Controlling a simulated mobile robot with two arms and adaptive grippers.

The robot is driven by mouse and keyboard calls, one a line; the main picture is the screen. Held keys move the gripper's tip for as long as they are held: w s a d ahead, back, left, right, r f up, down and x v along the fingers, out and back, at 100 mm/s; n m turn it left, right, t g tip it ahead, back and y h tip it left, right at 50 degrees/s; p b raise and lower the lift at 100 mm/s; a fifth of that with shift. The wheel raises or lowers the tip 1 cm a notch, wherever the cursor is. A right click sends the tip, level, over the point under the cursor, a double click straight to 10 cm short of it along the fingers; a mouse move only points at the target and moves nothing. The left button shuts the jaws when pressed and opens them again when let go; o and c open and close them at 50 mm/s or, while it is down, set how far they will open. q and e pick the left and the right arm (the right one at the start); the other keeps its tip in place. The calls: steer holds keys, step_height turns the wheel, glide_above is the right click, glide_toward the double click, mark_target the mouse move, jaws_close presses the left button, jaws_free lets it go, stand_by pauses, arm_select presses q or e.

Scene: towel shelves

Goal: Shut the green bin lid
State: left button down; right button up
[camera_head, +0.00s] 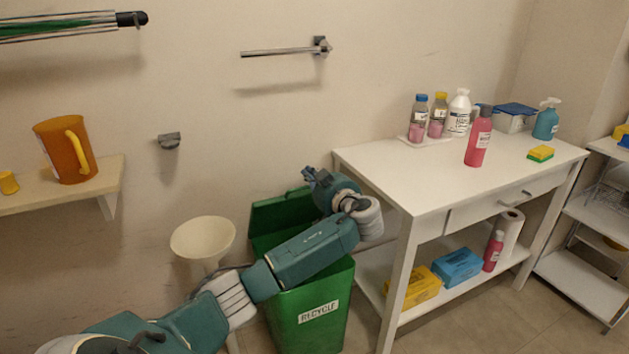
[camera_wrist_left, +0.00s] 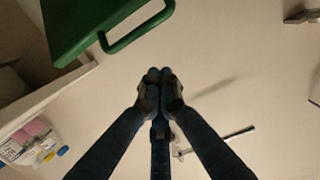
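The green bin (camera_head: 318,318) stands on the floor with a "RECYCLE" label on its front. Its green lid (camera_head: 280,214) is raised, tilted up at the back near the wall. My left arm reaches across in front of the bin. My left gripper (camera_head: 312,178) is just above and right of the raised lid, near the wall. In the left wrist view the left gripper's fingertips (camera_wrist_left: 157,84) are together with nothing seen between them. The green lid (camera_wrist_left: 85,22) with its loop handle shows at upper left there, apart from the fingertips. My right gripper is out of view.
A white table (camera_head: 430,185) with bottles stands close to the bin's right, its lower shelf holding boxes. A cream pedestal bowl (camera_head: 203,238) stands left of the bin. A towel bar (camera_head: 285,52) is on the wall above. A wooden shelf (camera_head: 95,184) holds an orange jug (camera_head: 66,150).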

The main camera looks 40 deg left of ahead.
arm_select(q)
steer(key=x, duration=0.5)
steer(key=shift+w+a, duration=0.15)
steer(key=shift+a, duration=0.25)
steer(key=d+f, duration=0.1)
steer(key=s+d+f, duration=0.1)
steer(key=d+f, duration=0.1)
steer(key=shift+s, duration=0.1)
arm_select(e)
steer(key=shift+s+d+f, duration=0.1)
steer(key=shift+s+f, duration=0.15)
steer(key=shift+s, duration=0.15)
arm_select(q)
steer(key=shift+d, duration=0.1)
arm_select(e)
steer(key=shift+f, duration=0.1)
